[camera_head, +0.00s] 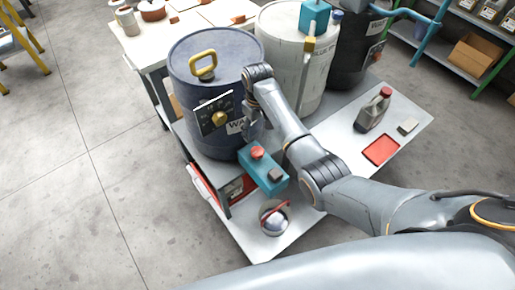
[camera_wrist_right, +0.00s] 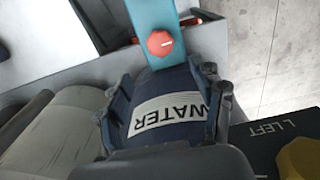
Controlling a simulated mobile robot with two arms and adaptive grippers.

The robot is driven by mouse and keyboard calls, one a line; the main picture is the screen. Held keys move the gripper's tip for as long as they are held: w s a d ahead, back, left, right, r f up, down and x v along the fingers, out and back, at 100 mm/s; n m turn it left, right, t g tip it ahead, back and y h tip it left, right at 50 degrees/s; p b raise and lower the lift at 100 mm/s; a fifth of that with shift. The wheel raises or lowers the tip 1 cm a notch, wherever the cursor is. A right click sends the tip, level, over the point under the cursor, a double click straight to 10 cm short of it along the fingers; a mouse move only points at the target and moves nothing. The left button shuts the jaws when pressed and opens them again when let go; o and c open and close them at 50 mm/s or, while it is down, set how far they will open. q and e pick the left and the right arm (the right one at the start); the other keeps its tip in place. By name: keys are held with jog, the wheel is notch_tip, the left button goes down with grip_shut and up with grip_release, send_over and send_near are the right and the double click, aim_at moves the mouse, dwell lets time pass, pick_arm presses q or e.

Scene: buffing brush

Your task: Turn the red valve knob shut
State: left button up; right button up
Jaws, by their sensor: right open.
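The red valve knob (camera_head: 257,152) sits on top of a teal block (camera_head: 268,176) at the front edge of the bench, below the dark blue barrel. In the right wrist view the red knob (camera_wrist_right: 159,43) is eight-sided with a small white mark, on the teal block (camera_wrist_right: 150,14). My right gripper (camera_head: 256,132) is open, in front of the barrel and just above the knob. In the wrist view its fingers (camera_wrist_right: 162,98) stand apart, with the barrel's WATER label between them in the picture and the knob past their tips. I see no contact with the knob. My left gripper is out of view.
The blue barrel (camera_head: 183,60) has a yellow handle and a panel with a yellow knob (camera_head: 219,118). A pale drum (camera_head: 283,50) stands beside it. A silver dome with a red lever (camera_head: 273,220), a jug (camera_head: 372,112) and a red tray (camera_head: 381,150) are on the bench.

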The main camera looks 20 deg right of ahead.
aim_at(257, 151)
notch_tip(257, 151, down, 11)
jog(key=shift+f+b, duration=0.1)
jog(key=shift+b, duration=0.95)
jog(key=c, duration=1.2)
